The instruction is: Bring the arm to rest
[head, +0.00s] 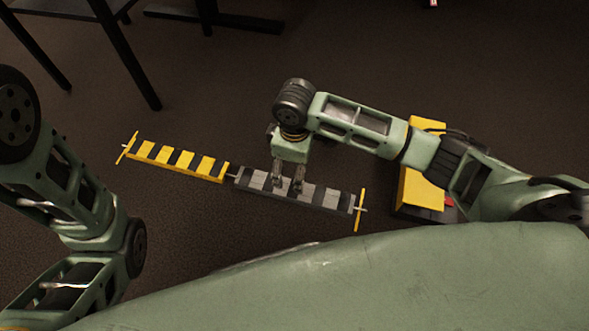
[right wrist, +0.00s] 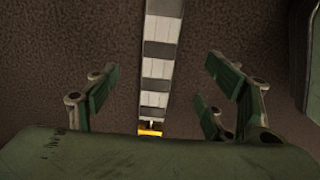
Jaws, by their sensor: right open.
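My right arm reaches in from the right in the head view. Its gripper (head: 288,186) points down over the grey-and-black striped bar (head: 325,197). In the right wrist view the right gripper's (right wrist: 165,95) fingers are spread apart, with the striped bar (right wrist: 160,50) running between them below. Nothing is held. I cannot tell how high the fingers are above the bar. My left arm shows at the left edge of the head view, but its gripper is out of view.
A yellow-and-black striped bar (head: 178,160) lies in line with the grey one, with yellow crosspieces at the outer ends. A yellow box (head: 421,188) stands partly behind my right arm. Dark legs of furniture (head: 130,60) stand at the upper left.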

